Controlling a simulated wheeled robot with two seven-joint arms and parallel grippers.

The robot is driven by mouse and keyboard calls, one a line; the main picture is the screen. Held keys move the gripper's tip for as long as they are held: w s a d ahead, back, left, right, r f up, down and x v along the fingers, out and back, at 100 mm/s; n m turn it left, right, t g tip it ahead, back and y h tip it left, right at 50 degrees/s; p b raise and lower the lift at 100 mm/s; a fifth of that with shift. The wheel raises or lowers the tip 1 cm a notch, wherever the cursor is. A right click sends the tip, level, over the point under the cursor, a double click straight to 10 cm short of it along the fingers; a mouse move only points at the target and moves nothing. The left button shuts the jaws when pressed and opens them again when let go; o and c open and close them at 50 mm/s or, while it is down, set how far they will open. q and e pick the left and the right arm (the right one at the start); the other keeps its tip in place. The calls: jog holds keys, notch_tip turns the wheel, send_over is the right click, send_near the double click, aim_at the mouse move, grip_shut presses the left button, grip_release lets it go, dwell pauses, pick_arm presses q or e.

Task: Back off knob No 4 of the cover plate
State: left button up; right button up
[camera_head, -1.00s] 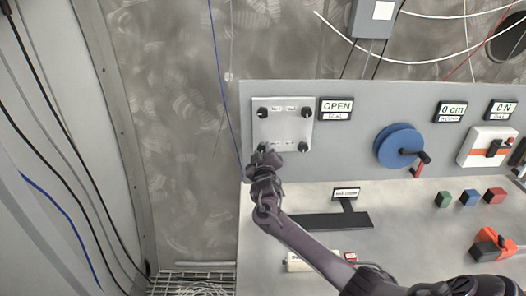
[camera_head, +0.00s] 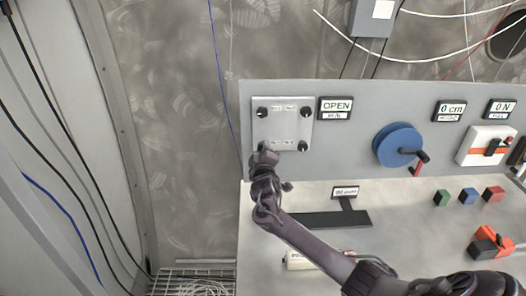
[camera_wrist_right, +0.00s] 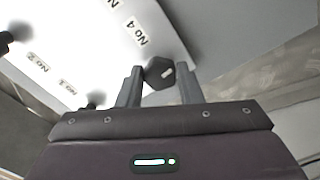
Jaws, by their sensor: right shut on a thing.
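The cover plate (camera_head: 283,128) is a light square plate on the upright grey panel, with dark knobs at its corners. In the head view, my right gripper (camera_head: 264,150) is at the plate's lower left corner and mostly covers the knob there. In the right wrist view, a dark, faceted knob (camera_wrist_right: 158,72) beside the "No 4" label (camera_wrist_right: 134,34) sits between the two fingers of my right gripper (camera_wrist_right: 160,82), which is shut on it. Other plate knobs (camera_wrist_right: 96,99) show to the left. My left gripper is not in view.
An OPEN sign (camera_head: 336,106) is right of the plate. A blue wheel (camera_head: 399,146) with a crank is further right. Coloured blocks (camera_head: 468,198) are at the right.

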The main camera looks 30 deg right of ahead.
jog(key=o, duration=1)
jog(key=shift+a, duration=0.1)
jog(key=shift+b+v, duration=1.15)
jog(key=shift+v, duration=2.75)
jog(key=shift+f, duration=0.1)
